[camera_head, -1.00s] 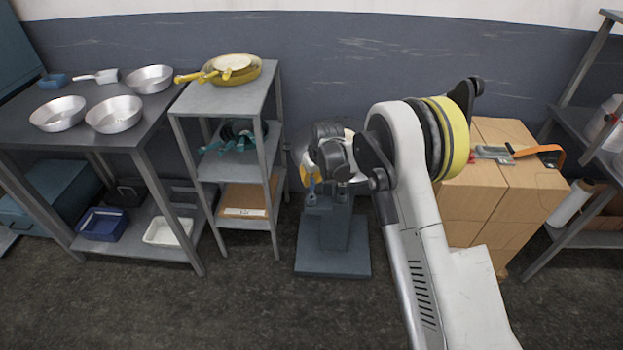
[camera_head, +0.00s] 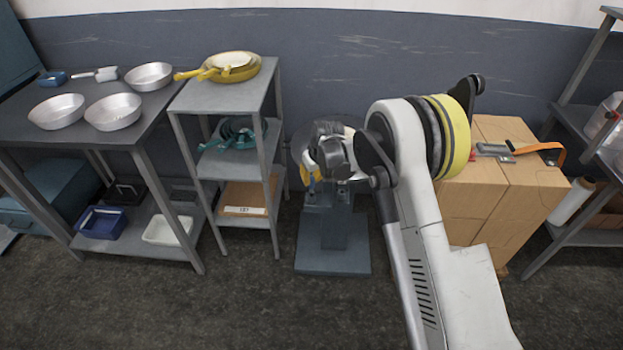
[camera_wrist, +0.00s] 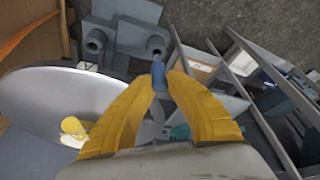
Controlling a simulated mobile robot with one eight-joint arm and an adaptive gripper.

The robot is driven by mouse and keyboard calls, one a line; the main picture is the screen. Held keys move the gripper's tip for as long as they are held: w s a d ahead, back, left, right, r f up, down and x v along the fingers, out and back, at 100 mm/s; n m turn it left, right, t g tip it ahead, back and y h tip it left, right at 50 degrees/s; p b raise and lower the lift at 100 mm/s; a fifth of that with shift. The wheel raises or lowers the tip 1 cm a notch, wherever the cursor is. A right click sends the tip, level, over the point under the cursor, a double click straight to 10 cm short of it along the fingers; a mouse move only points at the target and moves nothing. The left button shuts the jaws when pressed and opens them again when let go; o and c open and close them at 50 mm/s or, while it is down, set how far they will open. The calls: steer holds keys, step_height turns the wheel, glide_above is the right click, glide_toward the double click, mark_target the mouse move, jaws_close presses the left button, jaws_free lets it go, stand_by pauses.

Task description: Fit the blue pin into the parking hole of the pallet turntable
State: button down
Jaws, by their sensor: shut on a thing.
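In the wrist view, the two yellow fingers of my gripper (camera_wrist: 162,84) are shut on the blue pin (camera_wrist: 159,76). The pin's far end points toward a grey round socket (camera_wrist: 157,44) on the turntable's stand, and looks close to its mouth. I cannot tell whether they touch. In the head view, my gripper (camera_head: 312,182) is mostly hidden by my wrist, above the blue-grey stand (camera_head: 333,245); the pin is hidden there.
A second grey boss (camera_wrist: 96,41) stands left of the socket. In the head view, a grey shelf (camera_head: 225,96) with yellow pans (camera_head: 232,66) stands close on the left. Cardboard boxes (camera_head: 500,200) stand on the right. The floor in front is clear.

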mark_target(311, 186)
steer(key=shift+f+b, duration=1.4)
steer(key=shift+f, duration=0.45)
stand_by(1.0)
steer(key=c, duration=1.4)
jaws_free()
steer(key=shift+r, duration=0.1)
steer(key=v, duration=1.2)
